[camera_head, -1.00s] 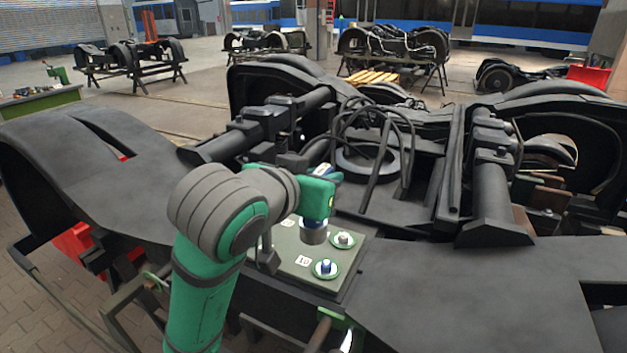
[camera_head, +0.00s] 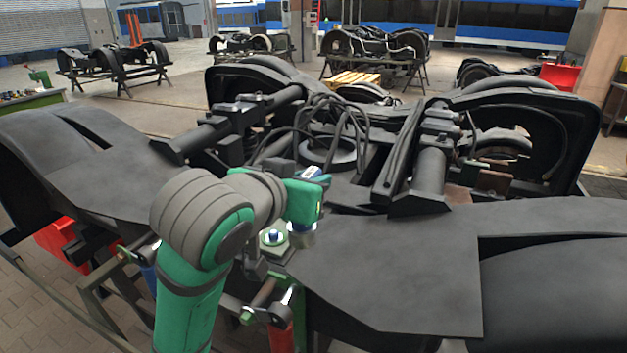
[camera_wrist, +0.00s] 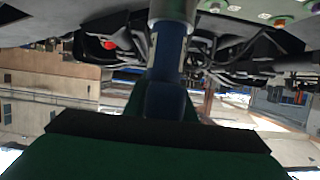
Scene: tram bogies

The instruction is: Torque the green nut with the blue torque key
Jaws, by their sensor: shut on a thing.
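My gripper (camera_head: 304,198) is shut on the blue torque key (camera_head: 311,173), seen at the end of my green and grey arm. The key's silver socket (camera_head: 303,236) points down, above or beside the nut plate; contact cannot be told. In the wrist view the key's blue shaft (camera_wrist: 168,65) runs upward from my gripper. A nut with a green ring (camera_head: 273,239) shows left of the socket. My arm hides much of the plate.
A large black bogie frame (camera_head: 390,265) fills the foreground. Cables (camera_head: 335,115) loop above its middle. Other bogies (camera_head: 375,50) stand on the far floor.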

